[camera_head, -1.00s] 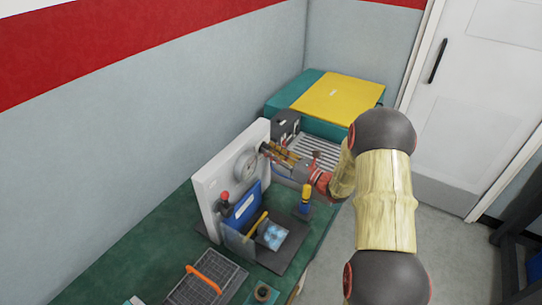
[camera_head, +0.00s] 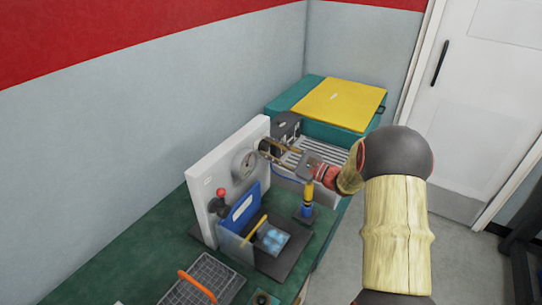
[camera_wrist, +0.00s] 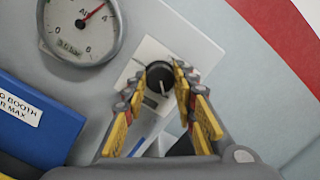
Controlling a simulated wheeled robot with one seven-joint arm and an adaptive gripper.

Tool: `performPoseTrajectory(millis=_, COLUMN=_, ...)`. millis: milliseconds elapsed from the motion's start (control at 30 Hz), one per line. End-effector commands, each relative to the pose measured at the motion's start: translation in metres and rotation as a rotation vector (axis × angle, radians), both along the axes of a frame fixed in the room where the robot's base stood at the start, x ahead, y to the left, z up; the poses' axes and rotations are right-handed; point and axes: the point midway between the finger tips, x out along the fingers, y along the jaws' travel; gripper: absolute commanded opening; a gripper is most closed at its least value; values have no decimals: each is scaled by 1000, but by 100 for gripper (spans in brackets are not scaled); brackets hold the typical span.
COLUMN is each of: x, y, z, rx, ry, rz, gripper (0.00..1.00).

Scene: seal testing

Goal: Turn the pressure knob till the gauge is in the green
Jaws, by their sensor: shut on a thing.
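The pressure knob (camera_wrist: 160,76) is a small round black knob on a pale square plate, seen in the wrist view. My gripper (camera_wrist: 158,76) has its yellow-padded fingers on either side of the knob, shut on it. In the head view my gripper (camera_head: 264,147) reaches the white upright panel (camera_head: 213,178) from the right, and its fingertips partly hide the knob. The round gauge (camera_wrist: 82,28) is left of the knob, and also shows in the head view (camera_head: 245,163). Its red needle points up and right, near the 4. I cannot make out a green band.
A blue labelled board (camera_wrist: 38,122) stands close below the gauge. A red-topped part (camera_head: 221,196), a clear-sided box (camera_head: 236,246) and a yellow-and-blue upright item (camera_head: 308,198) stand nearby. A yellow-lidded teal case (camera_head: 340,102) is behind.

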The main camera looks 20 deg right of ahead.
Motion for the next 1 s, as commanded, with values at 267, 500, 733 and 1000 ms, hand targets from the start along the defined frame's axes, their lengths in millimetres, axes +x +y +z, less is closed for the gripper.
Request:
performPoseTrajectory(millis=267, x=0, y=-1, z=-6, rx=-220, ry=-142, rz=-1, gripper=2)
performPoseTrajectory(millis=500, x=0, y=-1, z=-6, rx=-409, ry=-268, rz=0, gripper=2)
performPoseTrajectory(millis=733, x=1, y=-1, z=-4, rx=-588, ry=-386, rz=0, gripper=2)
performPoseTrajectory(millis=1000, x=1, y=-1, z=-2, rx=-766, ry=-504, rz=1, gripper=2)
